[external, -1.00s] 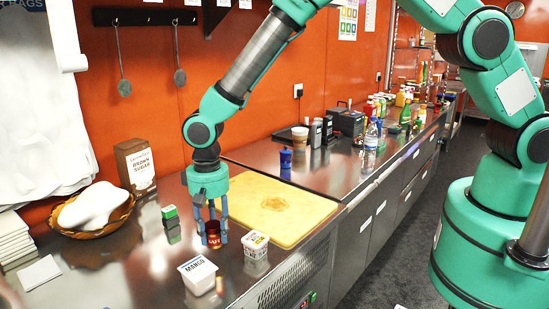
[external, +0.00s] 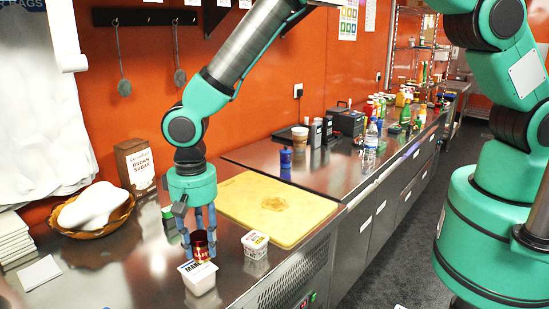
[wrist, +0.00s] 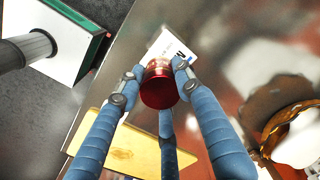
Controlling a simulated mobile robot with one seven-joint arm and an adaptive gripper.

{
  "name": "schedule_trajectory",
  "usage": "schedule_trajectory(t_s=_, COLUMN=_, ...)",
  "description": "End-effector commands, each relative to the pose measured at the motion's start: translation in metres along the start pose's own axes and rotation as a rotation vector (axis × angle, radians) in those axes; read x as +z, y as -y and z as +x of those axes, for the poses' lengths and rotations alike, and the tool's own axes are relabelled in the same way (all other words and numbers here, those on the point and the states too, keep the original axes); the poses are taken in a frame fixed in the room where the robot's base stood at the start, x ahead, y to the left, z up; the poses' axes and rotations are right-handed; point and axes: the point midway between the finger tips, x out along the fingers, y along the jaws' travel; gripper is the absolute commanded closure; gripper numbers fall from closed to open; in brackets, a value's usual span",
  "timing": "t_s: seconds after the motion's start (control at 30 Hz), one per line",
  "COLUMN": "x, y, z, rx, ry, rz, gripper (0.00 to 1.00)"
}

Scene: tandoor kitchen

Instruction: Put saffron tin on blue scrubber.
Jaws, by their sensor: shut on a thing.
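A small red tin (external: 201,247), which looks like the saffron tin, is held between the fingers of my gripper (external: 200,240). In the external view it is close behind the white mango tub (external: 198,277); whether it touches the counter I cannot tell. In the wrist view the red tin (wrist: 159,88) sits between the blue fingertips of my gripper (wrist: 158,80), its round red face toward the camera. I cannot make out a blue scrubber for certain. A small blue object (external: 286,159) stands on the counter beyond the cutting board.
A white tub (external: 255,244) stands right of the mango tub. The yellow cutting board (external: 310,212) lies behind it. A small green box (external: 167,212) is partly hidden by my gripper. A basket (external: 98,235) and a brown sugar box (external: 136,165) stand at left. Bare counter (external: 100,275) lies at front left.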

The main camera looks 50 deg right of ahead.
Motion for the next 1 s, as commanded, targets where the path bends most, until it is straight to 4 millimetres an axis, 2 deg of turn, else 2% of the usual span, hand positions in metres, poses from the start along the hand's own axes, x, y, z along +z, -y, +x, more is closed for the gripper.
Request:
schedule_trajectory(t_s=0.03, x=0.014, y=0.012, z=-0.012, rx=-0.001, ry=0.0, rz=-0.002, gripper=0.92)
schedule_trajectory(t_s=0.2, x=0.056, y=0.044, z=-0.033, rx=-0.001, ry=0.0, rz=0.007, gripper=0.92)
schedule_trajectory(t_s=0.4, x=0.091, y=0.069, z=-0.048, rx=0.0, ry=0.0, rz=0.019, gripper=0.92)
schedule_trajectory(t_s=0.6, x=0.105, y=0.077, z=-0.052, rx=0.0, ry=0.0, rz=0.025, gripper=0.92)
schedule_trajectory(t_s=1.0, x=0.105, y=0.078, z=-0.051, rx=0.0, ry=0.0, rz=0.026, gripper=0.92)
